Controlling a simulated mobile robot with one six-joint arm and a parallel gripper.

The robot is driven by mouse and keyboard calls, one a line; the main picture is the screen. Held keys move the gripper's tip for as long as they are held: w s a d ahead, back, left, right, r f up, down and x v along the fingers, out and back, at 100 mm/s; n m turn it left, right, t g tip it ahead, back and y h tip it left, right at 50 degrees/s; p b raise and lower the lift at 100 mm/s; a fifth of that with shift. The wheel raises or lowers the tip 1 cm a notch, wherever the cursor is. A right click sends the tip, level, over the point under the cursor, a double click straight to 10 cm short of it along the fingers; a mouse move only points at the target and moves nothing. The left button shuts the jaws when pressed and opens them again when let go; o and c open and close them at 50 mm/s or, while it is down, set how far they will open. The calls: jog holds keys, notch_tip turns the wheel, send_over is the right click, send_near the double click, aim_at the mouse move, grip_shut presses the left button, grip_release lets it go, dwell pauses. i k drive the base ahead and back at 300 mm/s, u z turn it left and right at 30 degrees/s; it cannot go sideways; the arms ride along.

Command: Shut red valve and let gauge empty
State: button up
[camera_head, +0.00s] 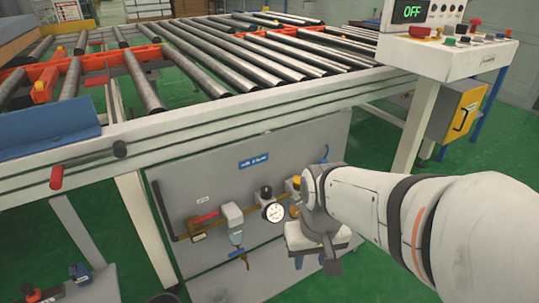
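The red valve handle (205,217) lies nearly level, along the pipe line, at the left of the grey panel (185,180). The round white-faced gauge (274,212) sits to its right on the same line; its needle is too small to read. My arm reaches in from the right, and my gripper (316,264) hangs in front of the panel's right part, right of and below the gauge. It appears clear of the valve. The fingers are small and partly hidden by the wrist, so their opening is unclear. The arm hides the right end of the pipe line.
A filter bowl (235,225) and a blue-handled valve (237,253) sit between the red valve and gauge. The roller conveyor (250,60) overhangs the panel. A control box (450,45) reading OFF stands upper right.

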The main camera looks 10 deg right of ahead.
aim_at(194, 221)
jog(key=z, duration=1.1)
jog(key=k, duration=0.75)
jog(key=u, duration=0.7)
jog(key=i, duration=0.95)
jog(key=u, duration=1.95)
